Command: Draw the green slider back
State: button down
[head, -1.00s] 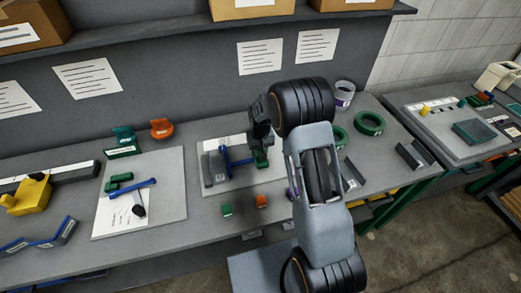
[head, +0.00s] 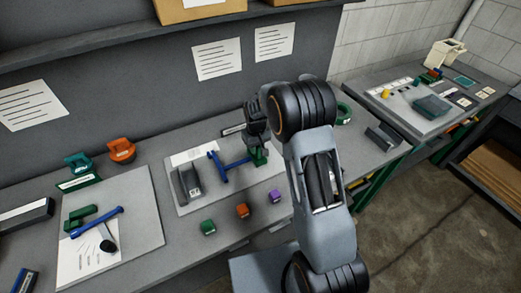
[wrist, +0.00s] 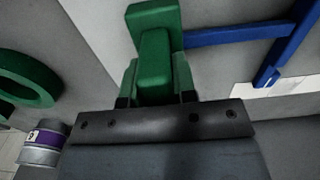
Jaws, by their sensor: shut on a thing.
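The green slider (head: 258,157) is upright on a grey board (head: 180,209) at the middle of the bench. My gripper (head: 257,143) is over it and shut on it. In the wrist view the green slider (wrist: 155,55) stands between my fingertips (wrist: 157,98). A blue T-shaped bar (head: 232,167) runs left from the slider; the wrist view also shows this blue bar (wrist: 235,32). A grey block (head: 187,183) with a label stands left of the bar's crosspiece, with a gap between. The fingers' contact faces are partly hidden.
A left board (head: 146,235) holds green and blue parts. A green ring (head: 344,112) and grey bracket (head: 384,137) are right of my arm.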

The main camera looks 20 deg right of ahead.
jog(key=shift+w+d, duration=0.1)
jog(key=shift+d, duration=0.2)
jog(key=c, duration=1.1)
grip_release()
jog(key=shift+d, duration=0.2)
jog(key=shift+o, duration=0.9)
jog(key=shift+a, duration=0.1)
notch_tip(320, 180, up, 14)
jog(key=b, duration=0.1)
jog(key=shift+b, duration=0.4)
